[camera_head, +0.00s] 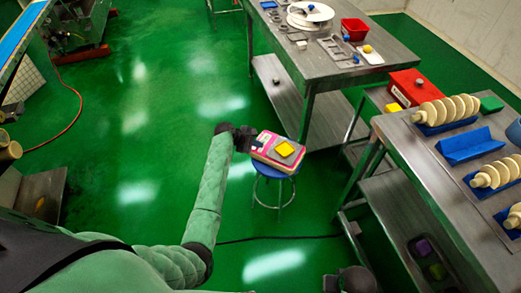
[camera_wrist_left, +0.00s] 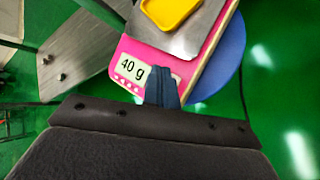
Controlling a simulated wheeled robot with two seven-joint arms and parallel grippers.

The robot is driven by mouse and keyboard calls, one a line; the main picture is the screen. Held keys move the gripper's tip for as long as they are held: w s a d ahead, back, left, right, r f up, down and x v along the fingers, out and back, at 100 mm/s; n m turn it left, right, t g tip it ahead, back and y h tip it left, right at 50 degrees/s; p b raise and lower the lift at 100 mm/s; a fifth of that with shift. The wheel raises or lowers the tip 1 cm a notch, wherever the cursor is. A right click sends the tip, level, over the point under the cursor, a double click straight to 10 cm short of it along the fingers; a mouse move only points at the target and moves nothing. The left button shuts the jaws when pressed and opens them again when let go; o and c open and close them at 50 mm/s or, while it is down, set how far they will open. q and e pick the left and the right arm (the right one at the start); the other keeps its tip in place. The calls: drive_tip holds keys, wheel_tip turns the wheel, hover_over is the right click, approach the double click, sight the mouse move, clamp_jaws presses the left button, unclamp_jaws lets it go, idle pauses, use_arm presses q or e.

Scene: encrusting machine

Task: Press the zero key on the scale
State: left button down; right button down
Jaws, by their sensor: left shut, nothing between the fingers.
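The pink scale (camera_head: 264,141) sits on a blue round stool (camera_head: 262,170) and carries a steel plate with a yellow tray (camera_head: 285,149) on it. In the left wrist view, the scale (camera_wrist_left: 122,52) has a display (camera_wrist_left: 131,68) that reads "40 g", with a row of small keys (camera_wrist_left: 128,91) along its edge. My left gripper (camera_head: 257,144) is shut and empty at the scale's display side. In the left wrist view its fingertips (camera_wrist_left: 161,75) overlap the panel right of the display and hide what is under them; contact cannot be told. A dark part of my right arm shows at the bottom edge; its fingers are unclear.
A steel table (camera_head: 455,180) with cream spiral parts on blue holders stands to the right. Another steel table (camera_head: 340,75) behind holds a red bin (camera_head: 355,29) and small parts. The green floor left of the stool is clear. A dark cable runs across the floor near the stool.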

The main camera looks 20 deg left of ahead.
use_arm(q)
drive_tip(key=shift+f, duration=0.15)
idle(0.5)
drive_tip(key=shift+f, duration=0.25)
drive_tip(key=shift+f+p, duration=0.3)
drive_tip(key=shift+f, duration=0.05)
idle(0.8)
drive_tip(key=shift+r+p, duration=0.75)
drive_tip(key=shift+p, duration=0.25)
